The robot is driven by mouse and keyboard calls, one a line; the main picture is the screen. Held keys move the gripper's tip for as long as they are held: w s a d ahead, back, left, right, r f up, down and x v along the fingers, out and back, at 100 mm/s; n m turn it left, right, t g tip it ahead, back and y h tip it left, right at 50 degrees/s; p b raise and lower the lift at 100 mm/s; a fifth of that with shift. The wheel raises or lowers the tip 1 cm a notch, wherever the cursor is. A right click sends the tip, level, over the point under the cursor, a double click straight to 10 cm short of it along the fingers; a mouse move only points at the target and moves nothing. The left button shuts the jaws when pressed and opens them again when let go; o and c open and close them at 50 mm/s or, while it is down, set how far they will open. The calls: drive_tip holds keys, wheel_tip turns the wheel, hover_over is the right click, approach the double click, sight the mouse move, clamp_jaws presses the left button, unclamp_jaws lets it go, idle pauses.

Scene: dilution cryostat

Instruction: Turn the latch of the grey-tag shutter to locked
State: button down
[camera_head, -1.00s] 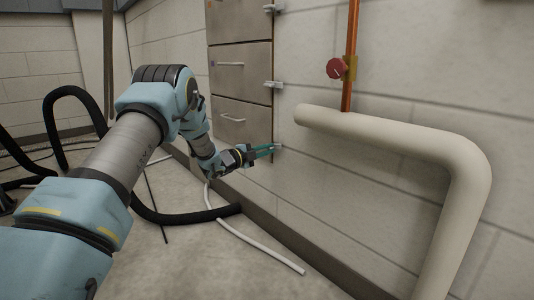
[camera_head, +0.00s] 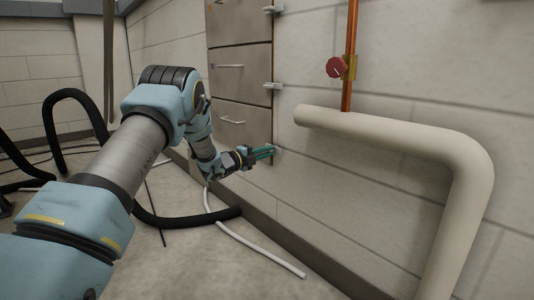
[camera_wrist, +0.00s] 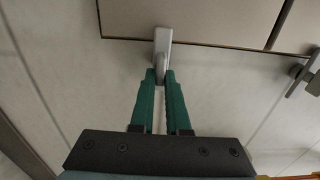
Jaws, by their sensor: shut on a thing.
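My gripper (camera_head: 268,152) is at the right edge of the lowest shutter (camera_head: 241,124), a brownish-grey panel with a bar handle. In the wrist view, the green fingers of my gripper (camera_wrist: 160,76) are shut on the small metal latch (camera_wrist: 163,36) at the panel's edge. The latch's lever lies between the fingertips, in line with the fingers, and its end is partly hidden. In the head view, only a bit of the latch (camera_head: 277,149) shows past the fingertips. I see no grey tag in any view.
More shutters with similar latches (camera_head: 272,86) stand above; a neighbouring latch (camera_wrist: 301,74) shows at the wrist view's right. A thick cream pipe (camera_head: 390,142) and a copper pipe with a red valve (camera_head: 336,68) are on the right. Black hose (camera_head: 190,215) and white hose (camera_head: 255,246) lie on the floor.

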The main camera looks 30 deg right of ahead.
drive_tip(key=c, duration=0.9)
unclamp_jaws()
drive_tip(key=shift+a, duration=0.1)
drive_tip(key=s+a+p, duration=0.2)
drive_tip(key=a+p, duration=0.2)
drive_tip(key=a, duration=0.6)
drive_tip(key=shift+a, duration=0.25)
